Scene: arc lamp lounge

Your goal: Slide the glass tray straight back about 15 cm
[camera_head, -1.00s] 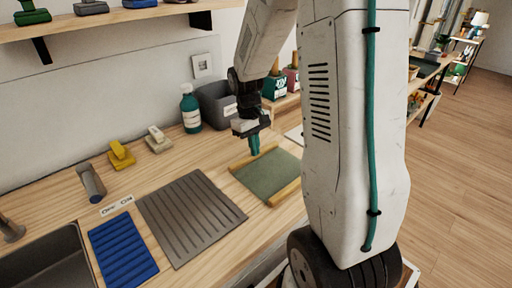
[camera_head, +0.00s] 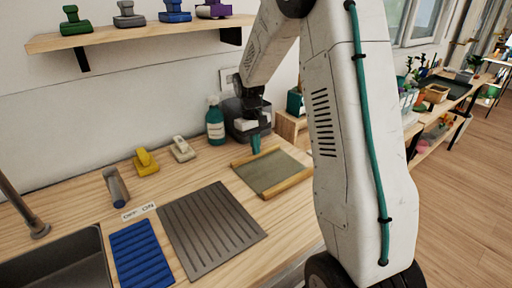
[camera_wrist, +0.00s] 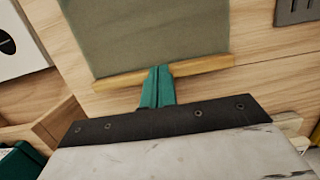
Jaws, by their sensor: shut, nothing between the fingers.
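The glass tray (camera_head: 270,173) is a flat grey-green pane with light wooden rails on its near and far sides. It lies on the wooden counter, right of the grooved grey mat. In the wrist view, the pane (camera_wrist: 145,35) fills the upper middle, with one wooden rail (camera_wrist: 205,66) along its lower edge. My gripper (camera_head: 256,150) has teal fingers, shut together and empty, pointing down at the tray's far rail. In the wrist view, the fingertips (camera_wrist: 159,70) overlap that rail. I cannot tell whether they touch it. My arm covers space right of the tray.
The grooved grey mat (camera_head: 210,230), blue ribbed mat (camera_head: 142,255) and sink (camera_head: 65,265) lie left. A teal bottle (camera_head: 215,126) and dark grey bin (camera_head: 236,126) stand behind the tray. Yellow (camera_head: 146,163) and white (camera_head: 182,149) tools sit along the back.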

